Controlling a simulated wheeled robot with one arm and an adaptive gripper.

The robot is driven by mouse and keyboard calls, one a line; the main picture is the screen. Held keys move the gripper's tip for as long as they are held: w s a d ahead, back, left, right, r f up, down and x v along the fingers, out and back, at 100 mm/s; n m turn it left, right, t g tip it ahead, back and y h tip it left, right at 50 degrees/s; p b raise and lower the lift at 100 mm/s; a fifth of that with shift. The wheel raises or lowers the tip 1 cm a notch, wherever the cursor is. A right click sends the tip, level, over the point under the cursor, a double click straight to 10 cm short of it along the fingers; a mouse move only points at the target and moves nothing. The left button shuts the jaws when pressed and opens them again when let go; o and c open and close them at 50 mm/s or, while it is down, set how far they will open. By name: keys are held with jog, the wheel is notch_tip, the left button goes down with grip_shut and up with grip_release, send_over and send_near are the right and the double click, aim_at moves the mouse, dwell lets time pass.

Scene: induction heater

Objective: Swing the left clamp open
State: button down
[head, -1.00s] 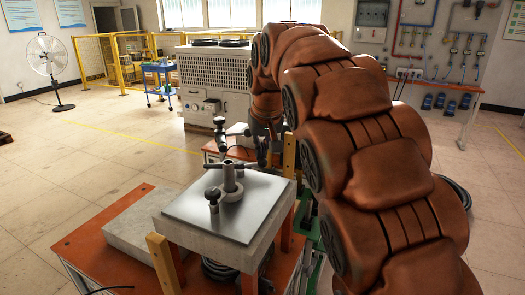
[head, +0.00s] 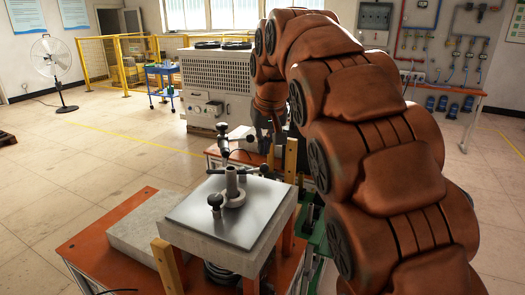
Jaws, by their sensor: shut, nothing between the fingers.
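A steel plate (head: 188,216) lies on a pale block on the orange bench. A grey post with a round base (head: 232,191) stands on it. A clamp with a black round knob (head: 215,200) is at the front left of the post, and a black lever (head: 214,171) points left from near its top. Another black knob (head: 265,171) is to the right of the post. My gripper (head: 270,148) is behind and above the right knob, pointing down, small and dark. It is shut and holds nothing; its fingertips are hard to make out.
An upright rod with black knobs (head: 222,132) stands behind the plate. Wooden posts (head: 291,160) rise at the plate's back right and front left. A pale slab (head: 137,222) lies on the orange bench (head: 100,225). Open floor is at the left.

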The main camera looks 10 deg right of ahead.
jog(key=p+v, duration=0.1)
jog(key=v, duration=0.4)
jog(key=shift+s+r+p, duration=0.15)
jog(key=shift+r+p, duration=0.2)
jog(key=shift+p, duration=0.05)
dwell(0.4)
jog(key=s+f+g, duration=0.2)
jog(key=s+f, duration=0.6)
jog(key=s, duration=0.4)
jog(key=s+d+f+g, duration=0.1)
jog(key=s+f+g, duration=0.1)
jog(key=s+f, duration=0.6)
jog(key=s+d+f+g, duration=0.1)
jog(key=s+f, duration=0.7)
jog(key=s, duration=1)
jog(key=shift+g, duration=0.4)
jog(key=c, duration=1.9)
grip_release()
jog(key=shift+s+d+f, duration=0.1)
jog(key=shift+f, duration=0.05)
